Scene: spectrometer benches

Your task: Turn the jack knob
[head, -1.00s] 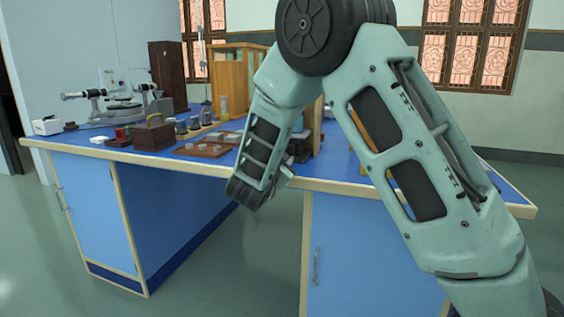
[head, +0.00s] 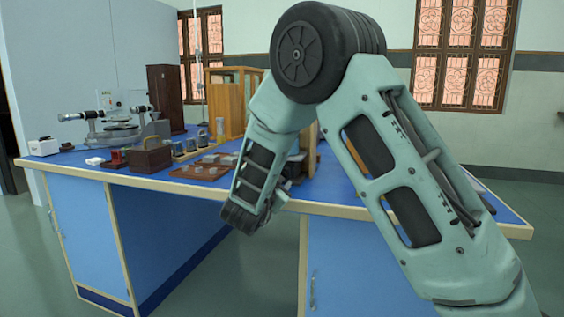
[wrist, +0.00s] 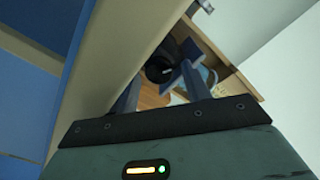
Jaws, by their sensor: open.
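My gripper shows in the wrist view (wrist: 160,88) with its two dark fingers apart and nothing visibly held between them. Beyond the fingers is a dark round part (wrist: 160,70) against a wooden surface; I cannot tell whether it is the jack knob. A dark device (head: 296,168), possibly the jack, is mostly hidden behind my forearm on the bench. The knob cannot be made out in the head view.
The blue bench (head: 335,190) has a pale edge, which runs close beside my gripper in the wrist view (wrist: 115,60). A wooden case (head: 228,100), a brown box (head: 151,158), a tray of small blocks (head: 203,170) and a spectrometer (head: 105,130) stand left.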

